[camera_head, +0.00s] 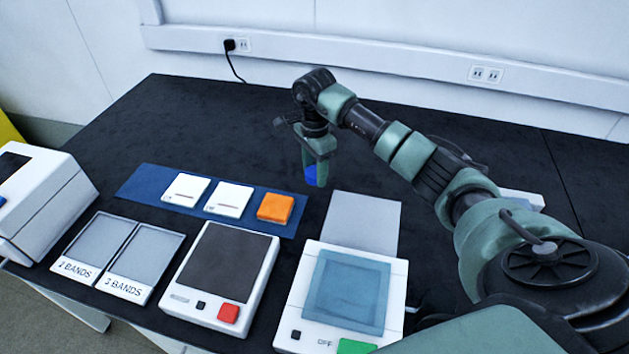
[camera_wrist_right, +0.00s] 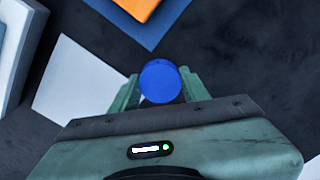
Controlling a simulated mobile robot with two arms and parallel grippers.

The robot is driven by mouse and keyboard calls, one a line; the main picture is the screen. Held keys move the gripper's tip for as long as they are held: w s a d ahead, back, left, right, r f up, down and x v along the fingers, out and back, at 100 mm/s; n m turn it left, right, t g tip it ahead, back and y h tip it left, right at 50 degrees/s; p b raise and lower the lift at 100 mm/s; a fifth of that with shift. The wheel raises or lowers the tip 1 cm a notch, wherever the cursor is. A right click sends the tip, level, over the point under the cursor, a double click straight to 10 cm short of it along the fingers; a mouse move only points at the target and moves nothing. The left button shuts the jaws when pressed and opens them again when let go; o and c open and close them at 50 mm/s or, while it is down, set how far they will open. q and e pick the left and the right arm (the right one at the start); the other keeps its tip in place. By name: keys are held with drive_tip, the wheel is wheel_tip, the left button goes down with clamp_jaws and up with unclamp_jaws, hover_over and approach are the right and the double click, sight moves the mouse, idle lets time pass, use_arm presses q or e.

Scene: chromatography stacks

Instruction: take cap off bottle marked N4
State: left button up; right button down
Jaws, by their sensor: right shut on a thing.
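My right gripper (camera_head: 313,178) is shut on a small blue round cap-like thing (camera_head: 310,173) over the dark table, to the right of the orange block. In the right wrist view the flat round blue top (camera_wrist_right: 160,82) sits between the two green fingers. No N4 mark is readable, and I cannot tell whether a bottle is under the blue top, since the fingers cover its sides. No other bottle shows. My left gripper is in neither view.
A blue mat (camera_head: 141,183) holds two white squares and an orange block (camera_head: 275,207). A grey sheet (camera_head: 365,222) lies behind a white device with a blue-grey panel (camera_head: 345,290). Another white device (camera_head: 222,275) and two labelled trays stand left. The table's back is clear.

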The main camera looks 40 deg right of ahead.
sight(315, 191)
wheel_tip(315, 191, down, 4)
drive_tip(key=shift+f, duration=0.25)
